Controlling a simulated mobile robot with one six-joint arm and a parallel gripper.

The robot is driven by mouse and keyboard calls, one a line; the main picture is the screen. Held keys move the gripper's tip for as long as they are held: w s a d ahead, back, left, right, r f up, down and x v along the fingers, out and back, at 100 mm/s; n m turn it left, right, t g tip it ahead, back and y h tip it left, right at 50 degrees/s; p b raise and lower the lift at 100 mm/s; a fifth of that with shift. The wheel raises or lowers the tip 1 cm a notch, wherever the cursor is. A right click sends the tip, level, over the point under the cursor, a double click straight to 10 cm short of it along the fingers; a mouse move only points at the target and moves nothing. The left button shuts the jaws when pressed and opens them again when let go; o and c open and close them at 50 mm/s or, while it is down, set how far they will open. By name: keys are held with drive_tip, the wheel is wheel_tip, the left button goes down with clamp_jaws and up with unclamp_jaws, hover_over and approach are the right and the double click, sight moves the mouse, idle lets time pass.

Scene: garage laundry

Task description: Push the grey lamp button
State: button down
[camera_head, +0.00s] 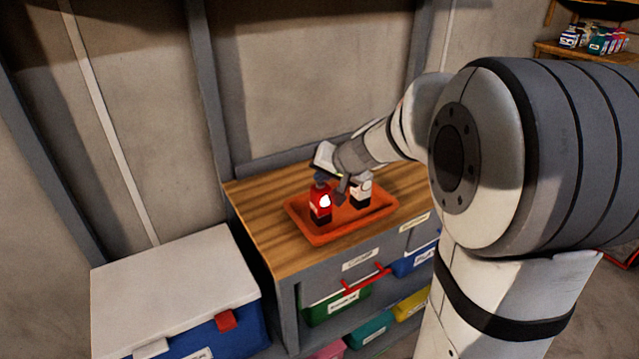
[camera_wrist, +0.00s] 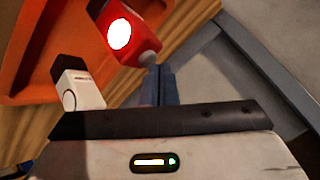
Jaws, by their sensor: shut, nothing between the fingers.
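A red lamp (camera_head: 320,204) with a bright white round face stands upright in an orange tray (camera_head: 297,229) on the wooden worktop. It also shows in the wrist view (camera_wrist: 138,42), where its grey button (camera_wrist: 149,58) sits on the lamp's end. My gripper (camera_wrist: 159,72) is shut and empty. Its fingertips are right at the grey button; I cannot tell whether they press it. In the head view my gripper is over the tray and partly covers the lamp's top. A white bottle-like item (camera_head: 360,191) with a dark base stands to the right; it also shows in the wrist view (camera_wrist: 82,90).
The wooden worktop (camera_head: 255,205) has bare room left of the tray. A wall stud and rail stand close behind. A blue cooler with a white lid (camera_head: 175,275) is at front left. Labelled bins (camera_head: 335,303) fill the shelves below. Small bottles (camera_head: 600,42) stand far right.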

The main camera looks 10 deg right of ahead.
drive_tip(key=shift+r+p, duration=0.6)
drive_tip(key=shift+r, duration=0.25)
wheel_tip(320, 180, up, 6)
drive_tip(key=p, duration=0.4)
idle(0.5)
drive_tip(key=s+f+n+g+h, duration=0.2)
drive_tip(key=s+f+g, duration=0.1)
drive_tip(key=s, duration=1)
drive_tip(key=s+f+n+g+h, duration=0.1)
drive_tip(key=s+f+n+g, duration=0.1)
drive_tip(key=s, duration=1.2)
drive_tip(key=shift+s+a+f+g+h, duration=0.2)
drive_tip(key=shift+f+g+h, duration=0.2)
